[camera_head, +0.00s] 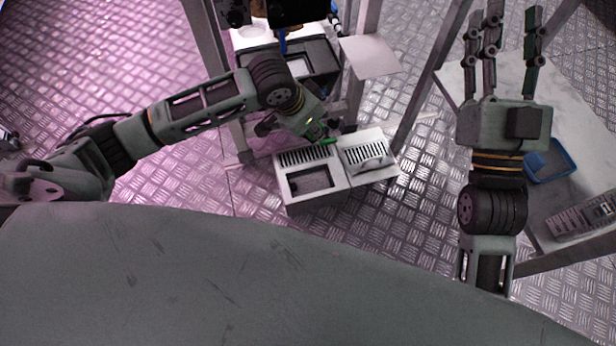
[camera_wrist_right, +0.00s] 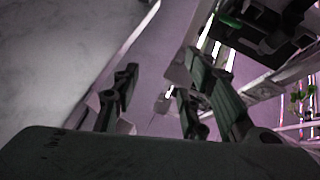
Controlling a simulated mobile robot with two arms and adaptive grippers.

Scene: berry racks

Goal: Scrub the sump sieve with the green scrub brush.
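My left gripper (camera_head: 318,138) is low over the pale sump box (camera_head: 333,190), seen from above and behind. A bright green piece (camera_head: 328,141), probably the green scrub brush, shows at its fingertips, mostly hidden by the hand. I cannot tell how firmly it is held. The box has dark slots at its back left and an opening in front. A slotted pale piece (camera_head: 368,157), probably the sump sieve, is at its right, beside the gripper. My right gripper (camera_head: 505,45) is raised at the right, fingers apart and empty; its fingers also show in the right wrist view (camera_wrist_right: 160,95).
A pale bench (camera_head: 580,105) with a blue tray (camera_head: 549,163) and a grey keypad-like device (camera_head: 583,216) is at the right, below my right arm. Metal rack posts (camera_head: 433,75) stand around the sump. A pale sheet (camera_head: 370,55) and a dark-rimmed bin (camera_head: 322,55) are behind it.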

